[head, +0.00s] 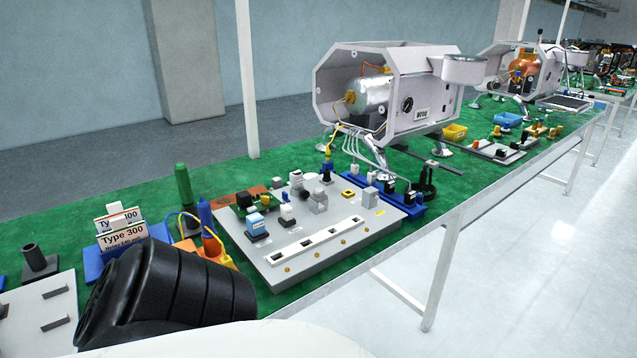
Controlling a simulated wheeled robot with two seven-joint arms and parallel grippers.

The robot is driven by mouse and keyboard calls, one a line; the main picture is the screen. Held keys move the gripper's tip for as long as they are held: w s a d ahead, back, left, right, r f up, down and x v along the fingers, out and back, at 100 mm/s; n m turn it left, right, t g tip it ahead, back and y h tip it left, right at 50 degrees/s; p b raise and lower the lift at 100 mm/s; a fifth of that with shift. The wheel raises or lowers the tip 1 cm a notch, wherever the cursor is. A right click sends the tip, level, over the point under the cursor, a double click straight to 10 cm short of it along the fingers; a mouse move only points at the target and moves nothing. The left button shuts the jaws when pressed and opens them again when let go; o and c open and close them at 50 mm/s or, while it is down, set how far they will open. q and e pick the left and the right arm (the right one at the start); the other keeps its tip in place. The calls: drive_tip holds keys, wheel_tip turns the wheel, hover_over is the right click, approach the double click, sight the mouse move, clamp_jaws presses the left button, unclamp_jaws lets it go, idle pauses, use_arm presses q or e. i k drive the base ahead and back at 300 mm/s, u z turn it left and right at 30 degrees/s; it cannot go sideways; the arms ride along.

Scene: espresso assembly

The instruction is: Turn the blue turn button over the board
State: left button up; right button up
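The grey board (393,216) lies flat on the green bench top in the middle. It carries several small parts, including a light-blue block on a black base (257,225), a white slotted strip and a yellow square part (348,194). A blue strip (412,203) with several blue and black parts runs along the board's right side. I cannot tell which blue part is the turn button; the parts are too small. Neither of my grippers is in view. A black ribbed piece, likely my arm, covers the lower left.
An open grey machine housing (420,90) with a silver boiler (371,95) stands behind the board. More stations line the bench at right.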

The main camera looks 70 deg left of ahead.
sight(285, 195)
drive_tip(key=i, duration=1.5)
drive_tip(key=u, duration=2.1)
